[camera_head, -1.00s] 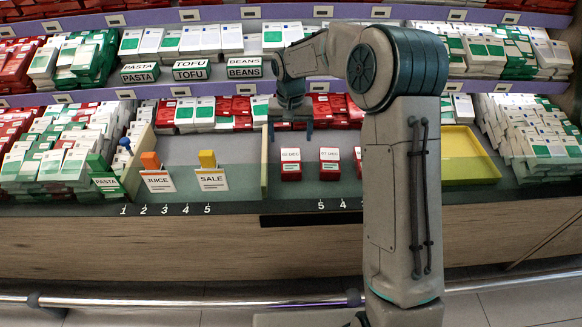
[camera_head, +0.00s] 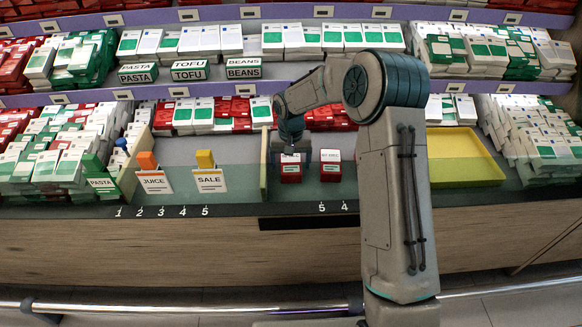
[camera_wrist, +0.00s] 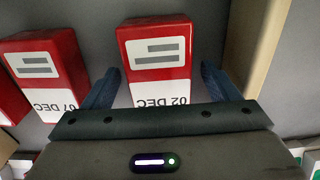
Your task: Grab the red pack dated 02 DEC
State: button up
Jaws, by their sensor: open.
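The red pack dated 02 DEC (camera_wrist: 158,48) has a white label and stands between my two fingers in the wrist view, its date upside down there. In the head view it is the left red pack (camera_head: 291,173) in the front row, its top partly hidden by my gripper (camera_head: 290,153). My gripper is open, with one blue finger on each side of the pack in the wrist view (camera_wrist: 160,75). I cannot tell whether either finger touches it. A similar red pack dated 07 DEC (camera_wrist: 46,68) stands beside it, also in the head view (camera_head: 330,168).
A wooden divider (camera_head: 264,163) stands close to the left of the pack. Beyond it are yellow SALE (camera_head: 209,178) and orange JUICE (camera_head: 153,179) signs. An empty yellow tray (camera_head: 465,160) lies to the right. Stocked shelves rise behind.

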jog(key=shift+r, duration=0.1)
jog(key=c, duration=1.2)
